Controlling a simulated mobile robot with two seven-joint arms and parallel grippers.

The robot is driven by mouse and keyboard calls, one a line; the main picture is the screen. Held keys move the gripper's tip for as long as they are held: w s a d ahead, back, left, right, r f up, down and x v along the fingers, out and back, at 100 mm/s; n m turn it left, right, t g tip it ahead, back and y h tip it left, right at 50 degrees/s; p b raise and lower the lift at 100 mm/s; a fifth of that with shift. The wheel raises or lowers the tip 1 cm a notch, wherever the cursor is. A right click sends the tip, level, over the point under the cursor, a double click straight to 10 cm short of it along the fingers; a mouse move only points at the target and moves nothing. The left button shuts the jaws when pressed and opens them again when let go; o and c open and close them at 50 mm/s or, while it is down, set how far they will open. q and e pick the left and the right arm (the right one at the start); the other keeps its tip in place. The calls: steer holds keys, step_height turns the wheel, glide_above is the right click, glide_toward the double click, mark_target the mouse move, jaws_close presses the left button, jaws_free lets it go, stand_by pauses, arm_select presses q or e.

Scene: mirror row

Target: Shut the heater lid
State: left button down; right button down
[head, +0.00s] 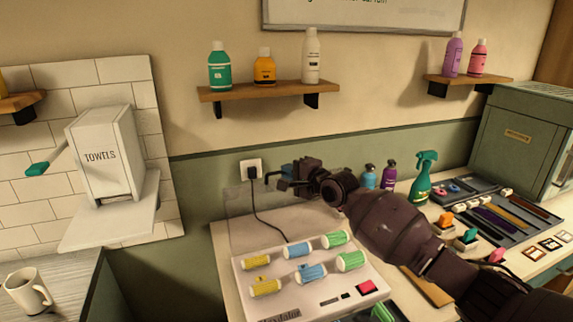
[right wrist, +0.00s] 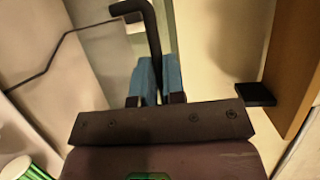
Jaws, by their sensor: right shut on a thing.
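The heater (head: 315,292) is a white box on the counter with yellow, blue and green rollers in two rows and a red switch. Its clear lid (head: 238,218) stands open, upright at the heater's back edge. My right gripper (head: 287,178) is at the top right of the lid. In the right wrist view its blue fingers (right wrist: 157,75) are shut on the dark lid handle (right wrist: 151,35). The lid's clear sheet is hard to make out there. My left gripper is not in view.
A wall shelf (head: 268,90) with bottles hangs above my right gripper. Purple and blue bottles and a green spray bottle (head: 424,175) stand behind my right arm. A black cord runs from the wall socket (head: 251,169) behind the lid. A towel box (head: 103,155) is at left.

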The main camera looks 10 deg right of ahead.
steer(key=s+d+f+n+t+y+b, duration=0.2)
steer(key=s+t+y+b, duration=0.1)
steer(key=s, duration=0.7)
steer(key=shift+t+b, duration=0.4)
steer(key=shift+b, duration=0.05)
steer(key=c, duration=1.5)
jaws_free()
steer(key=shift+s, duration=0.1)
steer(key=v, duration=1)
steer(key=shift+s+d+b, duration=0.25)
steer(key=shift+b, duration=0.1)
